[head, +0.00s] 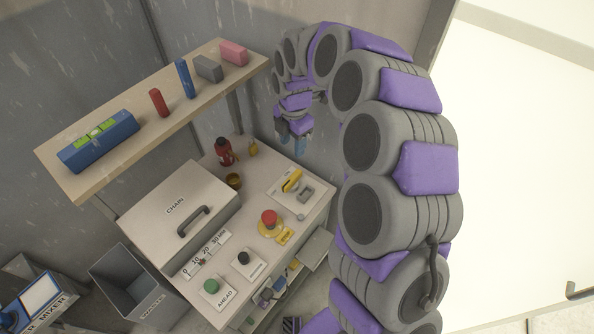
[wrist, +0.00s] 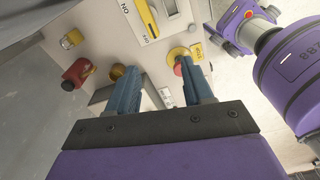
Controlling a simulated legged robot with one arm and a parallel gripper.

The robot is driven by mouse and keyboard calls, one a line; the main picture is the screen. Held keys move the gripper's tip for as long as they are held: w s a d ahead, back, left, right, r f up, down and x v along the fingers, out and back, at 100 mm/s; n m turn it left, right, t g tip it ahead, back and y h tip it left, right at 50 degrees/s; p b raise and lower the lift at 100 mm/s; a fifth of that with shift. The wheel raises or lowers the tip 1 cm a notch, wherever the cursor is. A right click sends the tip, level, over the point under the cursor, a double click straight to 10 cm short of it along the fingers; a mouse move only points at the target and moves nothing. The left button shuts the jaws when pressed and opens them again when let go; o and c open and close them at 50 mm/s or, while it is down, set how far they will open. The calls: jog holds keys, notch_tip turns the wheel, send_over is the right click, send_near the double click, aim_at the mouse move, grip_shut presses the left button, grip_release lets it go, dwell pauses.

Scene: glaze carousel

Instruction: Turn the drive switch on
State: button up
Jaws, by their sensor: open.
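The drive switch has a yellow lever (head: 291,181) on a pale plate at the right side of the workbench. In the wrist view the yellow lever (wrist: 148,18) is cut by the top edge, with ON and OFF marked beside it. Its visible end lies near OFF; I cannot be sure of its setting. My gripper (head: 291,138) hangs above the back of the bench, apart from the switch. In the wrist view my gripper (wrist: 155,66) has its two blue fingers spread, with nothing between them.
A red mushroom button (head: 269,218) on a yellow base stands in front of the switch. The CHAIN box (head: 160,205) is left, under a shelf (head: 70,180) holding several blocks.

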aim_at(293, 177)
jog(key=w+f+b, duration=0.1)
jog(key=f, duration=0.5)
jog(key=w+f+n+b, duration=0.1)
jog(key=f, duration=0.6)
jog(key=w+f+n+b, duration=0.1)
jog(key=f, duration=0.6)
jog(key=shift+w+a+f, duration=0.15)
jog(key=shift+w+a, duration=0.1)
jog(key=shift+d, duration=0.1)
jog(key=shift+d, duration=0.15)
grip_shut()
